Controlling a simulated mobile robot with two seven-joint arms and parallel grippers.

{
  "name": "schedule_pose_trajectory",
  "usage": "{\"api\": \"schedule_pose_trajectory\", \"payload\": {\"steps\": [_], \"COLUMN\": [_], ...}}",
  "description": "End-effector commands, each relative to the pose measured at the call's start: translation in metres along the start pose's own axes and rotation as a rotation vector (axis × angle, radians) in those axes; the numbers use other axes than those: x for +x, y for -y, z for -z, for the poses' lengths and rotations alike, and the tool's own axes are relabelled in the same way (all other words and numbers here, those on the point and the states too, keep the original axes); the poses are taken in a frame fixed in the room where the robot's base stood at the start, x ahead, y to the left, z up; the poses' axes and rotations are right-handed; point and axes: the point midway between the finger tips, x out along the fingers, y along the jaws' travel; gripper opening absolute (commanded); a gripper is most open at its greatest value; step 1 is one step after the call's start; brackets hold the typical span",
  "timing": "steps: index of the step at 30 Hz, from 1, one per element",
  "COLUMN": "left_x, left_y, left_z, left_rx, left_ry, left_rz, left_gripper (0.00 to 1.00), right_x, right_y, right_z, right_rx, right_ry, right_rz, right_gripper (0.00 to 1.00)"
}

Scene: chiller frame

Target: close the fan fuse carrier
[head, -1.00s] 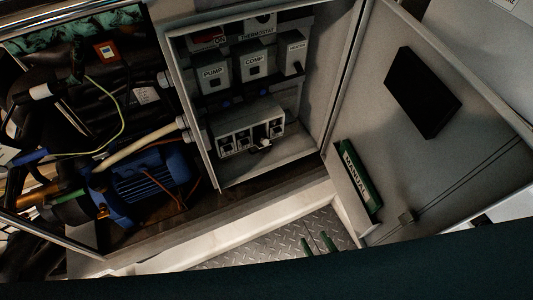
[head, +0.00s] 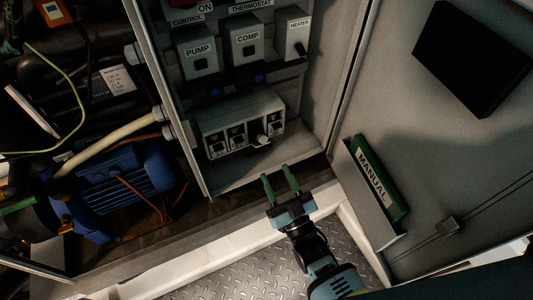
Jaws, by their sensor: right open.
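The fuse block (head: 240,122) is a grey box low in the open control cabinet, with several fuse carriers in a row. One carrier (head: 263,140) near the right end sticks out from the block with a pale handle; its label is too small to read. My right gripper (head: 281,184) is open and empty, its two green fingers pointing up toward the block. It is below and slightly right of the protruding carrier, apart from it, near the cabinet's lower edge. My left gripper is not in view.
Above the block are the PUMP (head: 199,52), COMP (head: 247,45) and HEATER (head: 297,34) units. The open door (head: 420,140) at right carries a green manual (head: 378,180) in a pocket and a black box (head: 472,58). A blue motor (head: 125,188) lies left.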

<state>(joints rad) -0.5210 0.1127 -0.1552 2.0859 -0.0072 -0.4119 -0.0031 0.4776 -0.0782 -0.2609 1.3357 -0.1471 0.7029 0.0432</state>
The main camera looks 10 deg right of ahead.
Motion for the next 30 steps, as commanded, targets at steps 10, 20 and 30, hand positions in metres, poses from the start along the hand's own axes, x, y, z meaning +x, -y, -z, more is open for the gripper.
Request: {"api": "schedule_pose_trajectory", "payload": {"steps": [10,20,30], "left_x": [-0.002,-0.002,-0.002], "left_y": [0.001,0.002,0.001], "left_z": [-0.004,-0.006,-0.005], "left_rx": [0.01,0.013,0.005], "left_ry": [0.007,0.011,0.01], "left_rz": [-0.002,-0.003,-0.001], "left_gripper": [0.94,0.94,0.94], "right_x": [0.051,0.069,0.069], "right_y": [0.0,0.0,0.0], "right_z": [0.0,-0.001,-0.001], "right_rx": [0.0,0.0,0.0], "right_ry": [0.0,0.003,0.003], "right_rz": [0.0,0.0,-0.001], "right_gripper": [0.44,0.44,0.24]}}
